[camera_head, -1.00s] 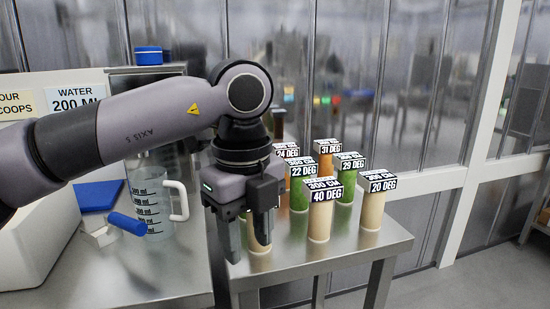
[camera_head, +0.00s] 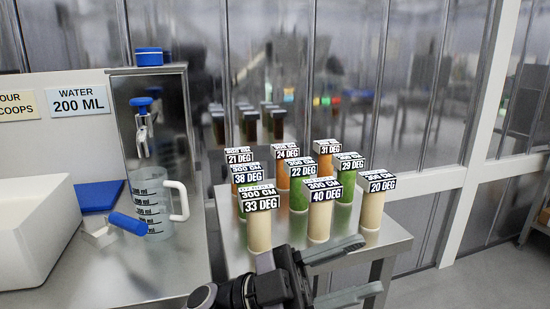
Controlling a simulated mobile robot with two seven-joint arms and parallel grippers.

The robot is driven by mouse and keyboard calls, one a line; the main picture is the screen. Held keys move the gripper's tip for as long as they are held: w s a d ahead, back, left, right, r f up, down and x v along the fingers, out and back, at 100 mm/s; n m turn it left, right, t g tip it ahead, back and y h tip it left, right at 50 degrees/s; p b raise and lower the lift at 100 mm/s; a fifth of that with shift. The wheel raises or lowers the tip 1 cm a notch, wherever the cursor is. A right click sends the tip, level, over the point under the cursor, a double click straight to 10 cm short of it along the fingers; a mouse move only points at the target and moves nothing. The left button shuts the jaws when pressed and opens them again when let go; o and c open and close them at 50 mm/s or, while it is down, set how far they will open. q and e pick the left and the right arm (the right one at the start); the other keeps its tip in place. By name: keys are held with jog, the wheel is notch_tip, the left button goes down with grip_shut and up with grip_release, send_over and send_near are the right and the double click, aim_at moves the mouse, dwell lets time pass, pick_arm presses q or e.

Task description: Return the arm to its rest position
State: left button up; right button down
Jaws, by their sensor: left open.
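My left gripper (camera_head: 368,266) shows at the bottom centre, its two fingers spread apart and pointing right. It is open with nothing between the fingers. It is in front of the metal side table (camera_head: 395,238) and covers part of its front edge. Most of the left arm is out of view below. My right gripper is not in view.
Several labelled tubes, with the 33 DEG tube (camera_head: 259,232) and the 40 DEG tube (camera_head: 320,220) in front, stand on the side table. A clear measuring jug (camera_head: 150,205) stands under a blue-topped tap (camera_head: 142,125). A white basin (camera_head: 35,230) is at left.

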pick_arm(q)
jog(key=w+a+f+n+t+y, duration=0.65)
jog(key=a+f+n+t, duration=0.25)
jog(key=n+t, duration=0.8)
jog(key=a+f+n+t+y, duration=0.1)
jog(key=a+f+n+y, duration=0.2)
jog(key=a+f+y, duration=0.3)
jog(key=a+f+n+t+y, duration=0.1)
jog(key=a+f+n+y, duration=0.25)
jog(key=f, duration=0.55)
jog(key=s+a+f+g+y, duration=0.3)
jog(key=s+a+f, duration=0.1)
jog(key=s+f, duration=0.35)
jog(key=s+a+f+g+y, duration=0.2)
jog(key=s+a+f+g, duration=0.1)
jog(key=s+a+f, duration=0.4)
notch_tip(320, 180, up, 8)
jog(key=d+p, duration=0.1)
jog(key=p, duration=1.1)
jog(key=shift+s+r, duration=0.15)
jog(key=shift+r, duration=0.05)
jog(key=shift+n, duration=0.25)
